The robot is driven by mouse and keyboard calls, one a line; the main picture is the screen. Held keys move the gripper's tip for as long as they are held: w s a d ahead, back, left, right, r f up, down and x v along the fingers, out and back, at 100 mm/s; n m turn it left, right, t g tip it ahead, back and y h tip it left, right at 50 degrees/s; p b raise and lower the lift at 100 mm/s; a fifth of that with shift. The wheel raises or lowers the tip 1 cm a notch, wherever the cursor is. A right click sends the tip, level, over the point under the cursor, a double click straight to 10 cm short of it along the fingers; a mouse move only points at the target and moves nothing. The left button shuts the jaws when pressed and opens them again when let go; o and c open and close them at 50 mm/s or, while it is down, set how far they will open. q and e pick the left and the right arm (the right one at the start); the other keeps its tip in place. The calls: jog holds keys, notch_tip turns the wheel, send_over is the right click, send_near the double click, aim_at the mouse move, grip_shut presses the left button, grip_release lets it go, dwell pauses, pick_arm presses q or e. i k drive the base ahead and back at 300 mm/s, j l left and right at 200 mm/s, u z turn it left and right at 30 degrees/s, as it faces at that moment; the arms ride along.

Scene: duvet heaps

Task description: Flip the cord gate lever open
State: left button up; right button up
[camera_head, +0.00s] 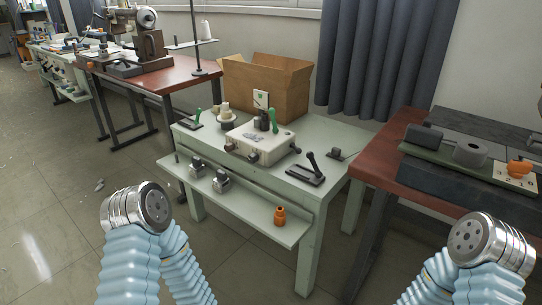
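Several levers show on the pale green workbench (335,190); I cannot tell which is the cord gate lever. A black-handled lever (312,160) stands tilted on a dark base plate at the bench's front right. A green-handled lever (273,118) stands upright by the cream box (262,143) in the middle. Another green-handled lever (197,117) is at the back left corner. My left and right arms, pale blue with silver ends, reach in at the bottom, well short of the bench. No gripper fingers show.
A red-brown table (385,150) stands close on the right.

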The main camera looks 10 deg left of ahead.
aim_at(310, 155)
jog(key=i+j, duration=0.1)
jog(key=j, duration=1)
jog(key=i+j, duration=0.15)
jog(key=j, duration=0.35)
jog(key=u, duration=0.05)
